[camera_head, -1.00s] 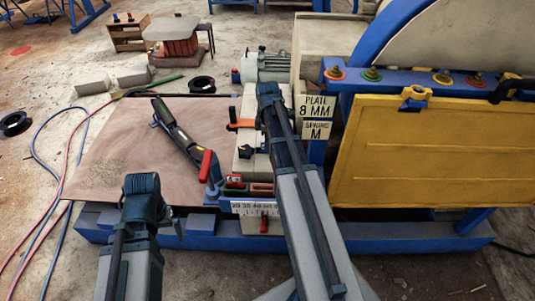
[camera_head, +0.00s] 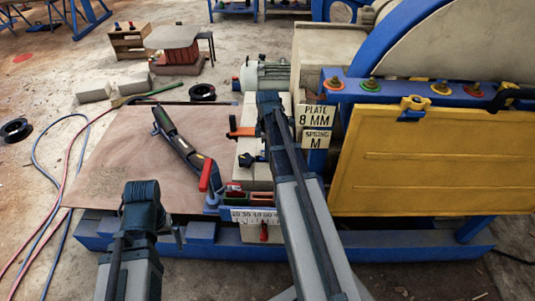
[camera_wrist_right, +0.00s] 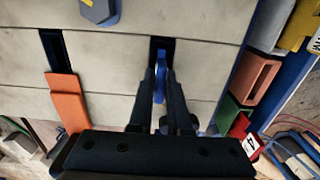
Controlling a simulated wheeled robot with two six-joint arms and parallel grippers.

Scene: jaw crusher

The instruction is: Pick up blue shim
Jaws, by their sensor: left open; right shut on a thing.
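The blue shim (camera_wrist_right: 160,88) stands edge-on between the fingers of my right gripper (camera_wrist_right: 160,80) in the right wrist view. The fingers are shut on it, just in front of a dark slot (camera_wrist_right: 162,45) in the pale block; I cannot tell how much of it is still in the slot. In the head view my right wrist (camera_head: 268,98) is above the pale block (camera_head: 250,178), and its fingers are hidden. My left gripper (camera_head: 140,195) is over the near edge of the brown sheet, apart from the shim; its fingertips are hidden.
An orange shim (camera_wrist_right: 68,105) sits at another slot to the left. Coloured compartments (camera_wrist_right: 255,78) stand at the right. A black tool (camera_head: 180,145) lies on the brown sheet (camera_head: 115,160). A yellow panel (camera_head: 405,160) and blue frame stand right of my right arm.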

